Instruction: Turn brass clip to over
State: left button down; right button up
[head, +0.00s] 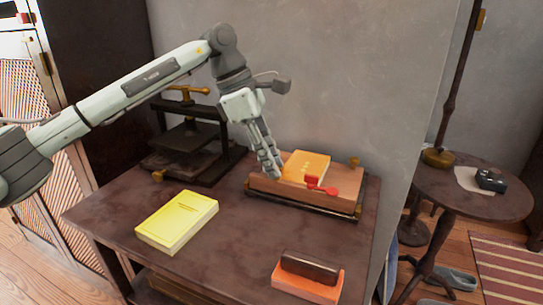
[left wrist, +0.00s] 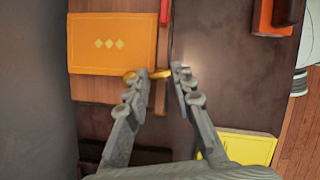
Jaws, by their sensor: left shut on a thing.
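A brass clip (left wrist: 160,76) shows between the fingertips of my left gripper (left wrist: 156,80) in the left wrist view, at the edge of a wooden board (left wrist: 120,93). My left gripper is shut on it. In the head view the fingers of my left gripper (head: 274,172) reach down to the left end of the board (head: 335,203) and hide this clip. An orange book (head: 306,166) with small diamond marks lies on the board. Another brass piece (head: 353,161) stands at the board's back right corner. My right gripper is not in view.
A dark press (head: 190,135) with a brass handle stands at the back left of the table (head: 235,220). A yellow book (head: 178,220) lies front left, and an orange-red block with a dark top (head: 308,275) front right. A round side table (head: 470,200) stands right.

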pick_arm(q)
jog(key=shift+w+m+g+y+p, duration=0.15)
jog(key=shift+m+g+y+p, duration=0.3)
jog(key=shift+m, duration=1.15)
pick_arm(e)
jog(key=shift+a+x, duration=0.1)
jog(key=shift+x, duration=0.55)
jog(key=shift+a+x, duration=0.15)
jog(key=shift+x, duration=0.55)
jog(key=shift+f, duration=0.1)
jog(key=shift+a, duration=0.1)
pick_arm(q)
jog(key=c, duration=1.3)
grip_release()
jog(key=shift+h, duration=0.25)
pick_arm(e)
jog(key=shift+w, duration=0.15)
pick_arm(q)
jog(key=v, duration=1.2)
jog(key=shift+w, duration=0.15)
